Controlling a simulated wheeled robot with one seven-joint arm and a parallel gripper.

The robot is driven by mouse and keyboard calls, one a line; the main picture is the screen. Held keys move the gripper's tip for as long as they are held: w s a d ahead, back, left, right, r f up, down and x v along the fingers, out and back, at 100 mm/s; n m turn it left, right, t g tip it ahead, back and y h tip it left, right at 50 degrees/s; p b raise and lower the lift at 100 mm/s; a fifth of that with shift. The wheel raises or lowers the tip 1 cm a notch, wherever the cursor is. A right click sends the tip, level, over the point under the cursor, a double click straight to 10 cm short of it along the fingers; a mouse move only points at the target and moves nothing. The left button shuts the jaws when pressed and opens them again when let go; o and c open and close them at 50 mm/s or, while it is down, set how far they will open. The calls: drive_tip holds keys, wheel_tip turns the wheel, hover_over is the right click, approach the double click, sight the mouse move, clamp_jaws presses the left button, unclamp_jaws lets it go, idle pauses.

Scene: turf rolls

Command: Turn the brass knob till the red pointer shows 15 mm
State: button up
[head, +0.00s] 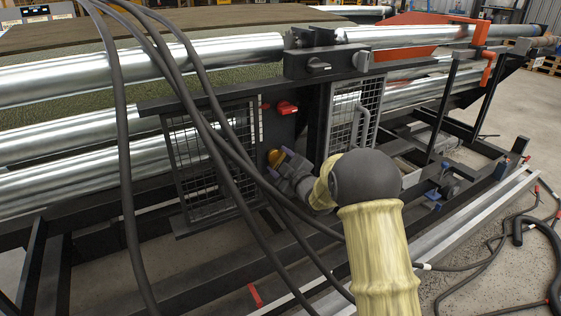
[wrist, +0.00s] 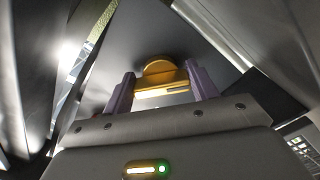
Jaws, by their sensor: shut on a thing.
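The brass knob (wrist: 160,72) is in the middle of the wrist view, with a flat brass grip between the two purple fingers of my gripper (wrist: 162,88). My gripper is shut on the knob. In the head view the knob (head: 275,157) shows as a small brass disc on a dark panel, and my gripper (head: 282,166) reaches it from the lower right. A red part (head: 286,107) sits above the knob on the same panel; I cannot tell if it is the pointer. No scale marks can be read in either view.
Mesh guards stand left (head: 215,150) and right (head: 352,110) of the panel. Black hoses (head: 122,150) hang in front of the machine and cross near my arm. Bright metal rollers (head: 200,55) run along it. A rail and cables lie on the floor at the right.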

drive_tip(key=m+p, duration=0.3)
drive_tip(key=m, duration=0.3)
drive_tip(key=shift+s+a+m, duration=0.1)
drive_tip(key=shift+m, duration=0.2)
drive_tip(key=m+p, duration=0.2)
drive_tip(key=m, duration=0.1)
drive_tip(key=shift+m, duration=0.3)
drive_tip(key=m+p, duration=0.1)
drive_tip(key=m, duration=0.2)
drive_tip(key=shift+s+a+m+p, duration=0.1)
drive_tip(key=shift+a+m+p, duration=0.05)
drive_tip(key=shift+m+p, duration=0.15)
drive_tip(key=m+p, duration=0.2)
drive_tip(key=m, duration=0.3)
drive_tip(key=m+p, duration=0.2)
drive_tip(key=m, duration=0.4)
drive_tip(key=shift+s+a, duration=0.1)
drive_tip(key=shift+a, duration=0.05)
drive_tip(key=shift+m, duration=0.3)
drive_tip(key=o, duration=1)
drive_tip(key=shift+r, duration=0.1)
